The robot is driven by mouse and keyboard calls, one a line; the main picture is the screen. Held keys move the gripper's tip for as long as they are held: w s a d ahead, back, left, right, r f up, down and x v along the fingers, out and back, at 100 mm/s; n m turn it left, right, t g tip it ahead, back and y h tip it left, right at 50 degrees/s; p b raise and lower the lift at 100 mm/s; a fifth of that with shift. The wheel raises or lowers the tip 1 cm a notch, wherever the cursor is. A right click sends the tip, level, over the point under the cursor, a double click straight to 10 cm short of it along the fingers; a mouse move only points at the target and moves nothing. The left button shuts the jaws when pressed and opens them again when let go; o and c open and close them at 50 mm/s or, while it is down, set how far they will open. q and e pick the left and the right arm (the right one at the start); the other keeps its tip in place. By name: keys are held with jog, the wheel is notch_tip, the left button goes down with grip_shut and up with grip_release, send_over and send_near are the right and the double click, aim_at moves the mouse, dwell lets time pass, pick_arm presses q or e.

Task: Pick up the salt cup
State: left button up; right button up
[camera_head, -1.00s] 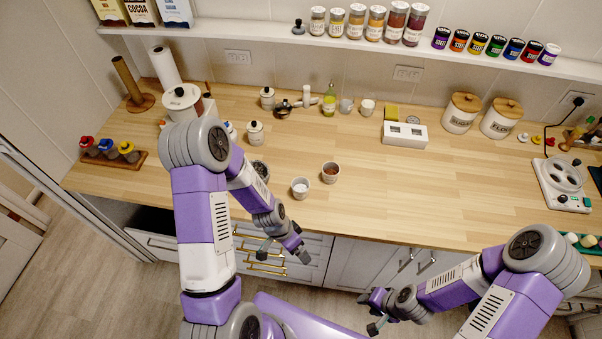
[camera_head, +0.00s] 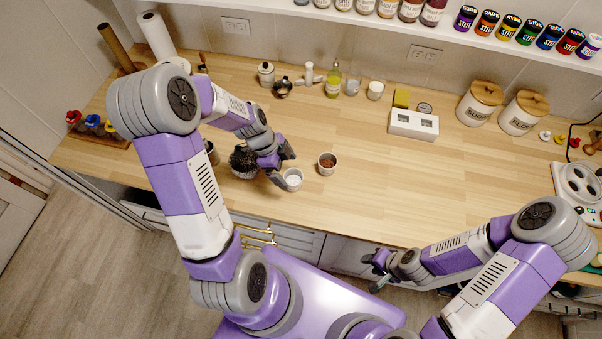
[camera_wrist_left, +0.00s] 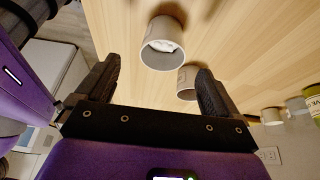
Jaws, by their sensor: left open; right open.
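The salt cup (camera_head: 292,181), a small white cup with white contents, stands near the counter's front edge. It also shows in the left wrist view (camera_wrist_left: 161,53), just beyond and between the fingertips. My left gripper (camera_head: 282,167) is open and empty, close beside the salt cup on its left. In the left wrist view its two fingers (camera_wrist_left: 157,72) are wide apart. Whether a finger touches the cup I cannot tell. My right gripper (camera_head: 373,274) is open and empty, in front of the counter's edge.
A similar cup with brown contents (camera_head: 327,165) stands just right of the salt cup. A white box (camera_head: 413,124) and two canisters (camera_head: 480,104) stand further back. The counter's right middle is clear.

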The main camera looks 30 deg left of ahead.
aim_at(296, 179)
pick_arm(q)
jog(key=shift+w+d+f, duration=0.15)
jog(key=shift+w+f, duration=0.15)
jog(key=shift+f, duration=0.35)
jog(key=shift+x, duration=0.8)
jog(key=x, duration=0.4)
jog(key=shift+d+f, duration=0.2)
jog(key=shift+f, duration=0.15)
jog(key=shift+c, duration=0.2)
jog(key=c, duration=1.1)
jog(key=shift+o, duration=0.2)
jog(key=shift+r, duration=0.2)
